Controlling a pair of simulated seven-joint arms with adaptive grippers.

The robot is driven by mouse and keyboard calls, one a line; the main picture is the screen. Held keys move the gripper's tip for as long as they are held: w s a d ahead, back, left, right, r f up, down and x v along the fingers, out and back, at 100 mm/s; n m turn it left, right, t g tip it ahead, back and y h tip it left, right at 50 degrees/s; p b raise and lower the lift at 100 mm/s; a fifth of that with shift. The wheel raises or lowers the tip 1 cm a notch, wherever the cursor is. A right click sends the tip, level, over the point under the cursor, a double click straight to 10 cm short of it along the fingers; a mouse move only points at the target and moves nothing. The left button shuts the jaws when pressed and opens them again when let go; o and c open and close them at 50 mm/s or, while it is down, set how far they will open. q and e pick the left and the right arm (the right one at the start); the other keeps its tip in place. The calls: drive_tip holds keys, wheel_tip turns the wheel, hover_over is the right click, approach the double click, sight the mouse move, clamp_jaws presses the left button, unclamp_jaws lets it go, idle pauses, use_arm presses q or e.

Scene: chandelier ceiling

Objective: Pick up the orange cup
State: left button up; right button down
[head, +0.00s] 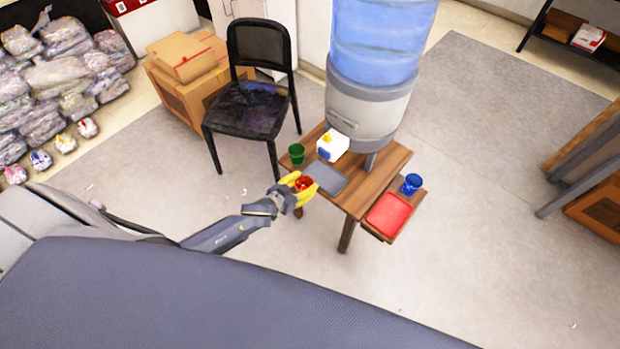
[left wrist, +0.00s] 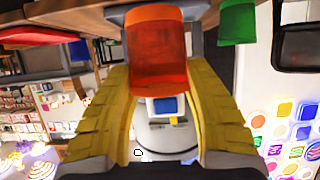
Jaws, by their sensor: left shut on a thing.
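The orange cup (head: 303,184) is at the left front edge of the small wooden table (head: 371,191), beside a grey tray (head: 326,178). My left gripper (head: 299,188) has its yellow fingers closed around the cup. In the left wrist view the translucent orange-red cup (left wrist: 157,55) sits between the two yellow fingers of the gripper (left wrist: 158,75), one on each side. That view looks upside down, with the table edge along the top. I cannot tell whether the cup touches the table or tray. My right gripper is not in view.
A green cup (head: 296,154) and a white carton (head: 332,146) stand close behind. A large water dispenser (head: 370,112) is at the back. A blue cup (head: 412,183) and red tray (head: 389,215) are to the right. A black chair (head: 252,107) stands behind left. Floor in front is clear.

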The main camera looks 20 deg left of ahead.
sight(299, 191)
use_arm(q)
drive_tip(key=shift+s+a, duration=0.25)
drive_tip(key=shift+s, duration=0.5)
drive_tip(key=shift+s+a, duration=0.25)
drive_tip(key=shift+s, duration=0.45)
drive_tip(key=shift+s+a, duration=0.25)
drive_tip(key=shift+s, duration=0.5)
drive_tip(key=shift+s, duration=0.15)
idle(0.6)
